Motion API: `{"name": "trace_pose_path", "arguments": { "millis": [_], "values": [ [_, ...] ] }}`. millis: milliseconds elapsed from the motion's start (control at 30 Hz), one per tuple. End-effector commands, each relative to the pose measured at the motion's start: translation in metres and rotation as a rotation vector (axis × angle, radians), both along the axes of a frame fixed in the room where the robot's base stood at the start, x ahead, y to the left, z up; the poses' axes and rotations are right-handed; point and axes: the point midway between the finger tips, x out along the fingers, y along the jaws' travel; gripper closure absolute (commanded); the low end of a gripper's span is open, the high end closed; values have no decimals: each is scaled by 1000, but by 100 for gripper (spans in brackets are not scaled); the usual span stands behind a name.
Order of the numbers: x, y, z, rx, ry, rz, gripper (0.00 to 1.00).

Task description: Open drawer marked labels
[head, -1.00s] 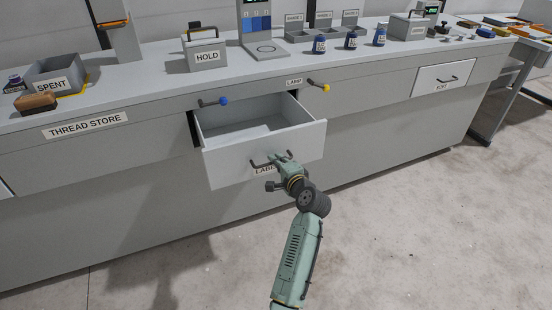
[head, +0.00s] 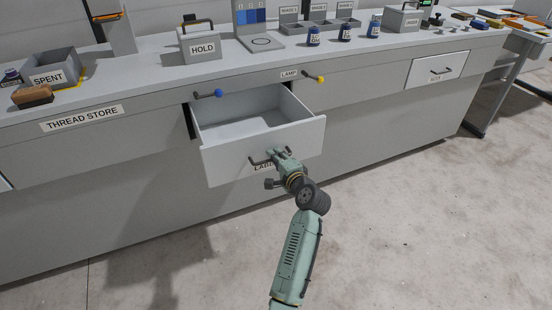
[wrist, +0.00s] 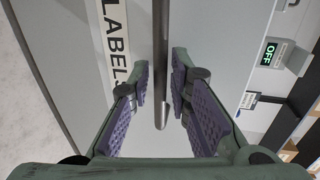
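The drawer marked LABELS (head: 225,162) stands well out from the grey bench, and its empty inside shows from above. Its dark bar handle (head: 260,161) is on the front panel, with the label just below, partly covered by my gripper (head: 274,157). In the wrist view the handle bar (wrist: 161,60) runs between the fingers of my gripper (wrist: 160,85), and the LABELS plate (wrist: 115,45) is to the left. The fingers are drawn in closely on both sides of the bar. Contact is hard to make out.
The bench top (head: 150,75) carries a HOLD box (head: 201,48), a SPENT tray (head: 50,79) and several bottles. The floor in front (head: 420,220) is clear.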

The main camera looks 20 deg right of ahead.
Motion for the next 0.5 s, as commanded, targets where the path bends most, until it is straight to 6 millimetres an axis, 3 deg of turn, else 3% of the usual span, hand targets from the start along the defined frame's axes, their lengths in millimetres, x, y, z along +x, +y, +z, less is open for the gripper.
{"name": "trace_pose_path", "arguments": {
  "millis": [100, 500],
  "values": [
    [0, 0, 0, 0, 0, 0, 72],
    [-7, -1, 2, -2, -1, -3, 71]
  ]
}}
